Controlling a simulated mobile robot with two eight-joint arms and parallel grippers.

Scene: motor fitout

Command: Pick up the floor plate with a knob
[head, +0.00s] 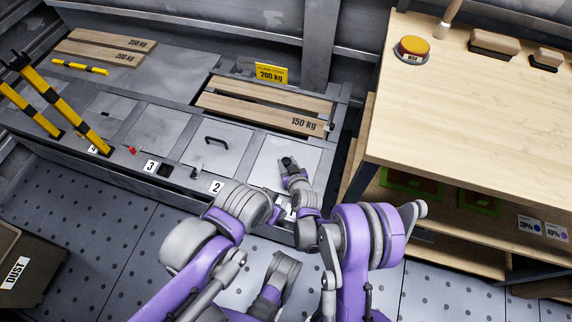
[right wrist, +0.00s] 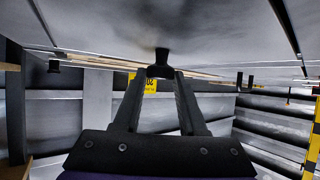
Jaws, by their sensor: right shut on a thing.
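The floor plate with a knob (head: 274,153) is a light grey square panel at the right end of the row of plates. My right gripper (head: 289,164) is over it in the head view. In the right wrist view, my right gripper (right wrist: 161,74) is shut on the dark knob (right wrist: 161,56), whose stem meets the grey plate (right wrist: 215,35). The plate looks level with its neighbours; I cannot tell whether it is raised.
A plate with a black bar handle (head: 217,146) lies to the left. Yellow-black posts (head: 62,107) stand at left. A wooden workbench (head: 480,110) with shelves bounds the right side.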

